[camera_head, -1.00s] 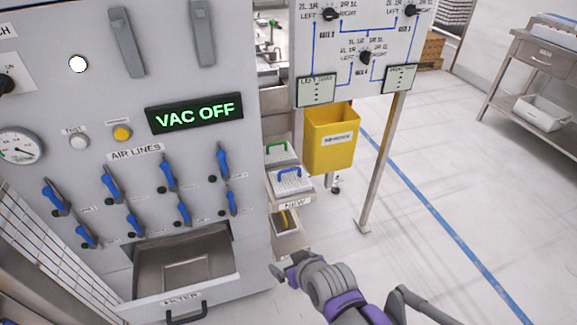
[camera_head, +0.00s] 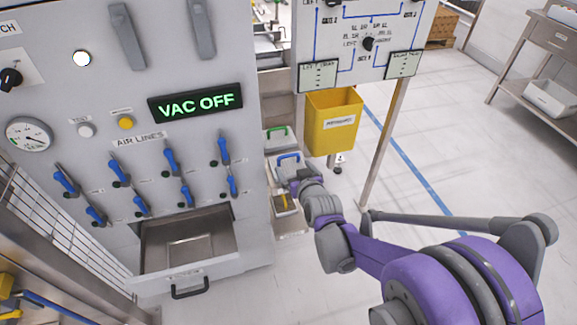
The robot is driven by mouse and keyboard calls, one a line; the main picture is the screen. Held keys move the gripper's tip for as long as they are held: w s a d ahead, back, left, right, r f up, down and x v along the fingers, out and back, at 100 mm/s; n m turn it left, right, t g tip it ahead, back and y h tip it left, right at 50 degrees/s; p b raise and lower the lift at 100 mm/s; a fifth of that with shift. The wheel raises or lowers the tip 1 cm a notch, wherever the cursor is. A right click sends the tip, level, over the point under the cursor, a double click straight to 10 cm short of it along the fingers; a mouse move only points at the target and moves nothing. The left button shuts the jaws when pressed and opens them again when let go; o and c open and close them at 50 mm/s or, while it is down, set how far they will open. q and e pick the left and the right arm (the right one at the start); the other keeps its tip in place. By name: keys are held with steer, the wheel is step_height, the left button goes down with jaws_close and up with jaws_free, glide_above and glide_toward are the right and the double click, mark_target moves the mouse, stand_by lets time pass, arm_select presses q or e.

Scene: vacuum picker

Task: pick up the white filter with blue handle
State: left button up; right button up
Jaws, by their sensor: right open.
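My left gripper is not in view.
The open, empty filter drawer (camera_head: 187,249) juts from the panel at lower left. A metal post (camera_head: 382,150) stands further right.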

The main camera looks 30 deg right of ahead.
mark_target(291, 169)
steer(key=x, duration=0.4)
steer(key=shift+w+d+f, duration=0.1)
steer(key=shift+w+d, duration=0.05)
steer(key=shift+w, duration=0.1)
steer(key=shift+c, duration=0.3)
steer(key=c, duration=1)
